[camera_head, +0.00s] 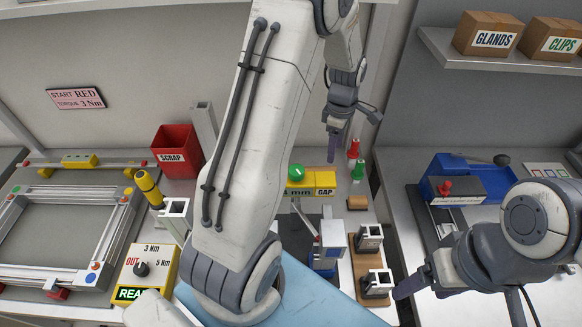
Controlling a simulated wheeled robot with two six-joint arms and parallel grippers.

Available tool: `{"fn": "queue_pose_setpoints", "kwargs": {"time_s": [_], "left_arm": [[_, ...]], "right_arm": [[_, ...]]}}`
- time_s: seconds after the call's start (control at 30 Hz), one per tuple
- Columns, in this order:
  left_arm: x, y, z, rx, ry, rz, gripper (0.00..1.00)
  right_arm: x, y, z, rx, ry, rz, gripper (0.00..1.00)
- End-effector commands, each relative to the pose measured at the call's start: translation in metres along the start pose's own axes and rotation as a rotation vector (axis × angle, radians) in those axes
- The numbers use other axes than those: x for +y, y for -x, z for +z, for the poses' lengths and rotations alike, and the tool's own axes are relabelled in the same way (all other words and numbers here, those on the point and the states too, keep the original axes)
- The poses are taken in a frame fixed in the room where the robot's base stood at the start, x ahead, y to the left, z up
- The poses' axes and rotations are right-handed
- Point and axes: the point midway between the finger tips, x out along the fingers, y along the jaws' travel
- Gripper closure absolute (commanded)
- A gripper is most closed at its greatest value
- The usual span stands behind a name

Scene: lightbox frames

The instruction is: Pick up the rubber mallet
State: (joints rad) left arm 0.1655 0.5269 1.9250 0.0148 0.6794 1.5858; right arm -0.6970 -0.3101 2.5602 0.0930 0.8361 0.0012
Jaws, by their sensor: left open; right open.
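I cannot make out a rubber mallet in the head view; my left arm hides part of the bench's middle. My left gripper (334,150) points down above the back of the bench, left of a red cone-shaped piece (353,148) and a green one (358,170). It is seen nearly edge-on, open, with nothing visible in it. My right gripper (408,287) is low at the right, close to the gap between the bench and the right-hand surface. It is open, and nothing shows in it.
A red SCRAP bin (177,150), a yellow-handled tool (148,188) and an aluminium frame (115,225) stand left. A yellow GAP block (325,183) and wooden block with metal pieces (359,262) are central. A blue device (450,178) stands right, below a shelf (500,60) with boxes.

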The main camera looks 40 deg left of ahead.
Motion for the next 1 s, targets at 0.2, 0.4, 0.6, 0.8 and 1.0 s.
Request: {"fn": "queue_pose_setpoints", "kwargs": {"time_s": [0.2, 0.4, 0.6, 0.8, 1.0], "left_arm": [[0.023, -0.046, -0.065, 0.011, 0.407, -0.008, 0.38], [0.025, -0.073, -0.072, 0.012, 0.460, -0.012, 0.38], [0.025, -0.098, -0.072, 0.012, 0.457, -0.010, 0.38], [0.023, -0.111, -0.075, 0.012, 0.456, -0.012, 0.38], [0.022, -0.139, -0.080, 0.012, 0.454, -0.012, 0.38]], "right_arm": [[0.001, -0.007, 0.000, 0.000, 0.000, 0.000, 0.26], [0.000, 0.001, 0.000, 0.000, 0.000, 0.000, 0.26], [0.000, 0.006, 0.000, 0.000, -0.001, 0.000, 0.26], [-0.001, 0.015, -0.001, 0.000, -0.001, 0.000, 0.26], [-0.002, 0.029, -0.002, 0.000, -0.002, 0.000, 0.26]]}}
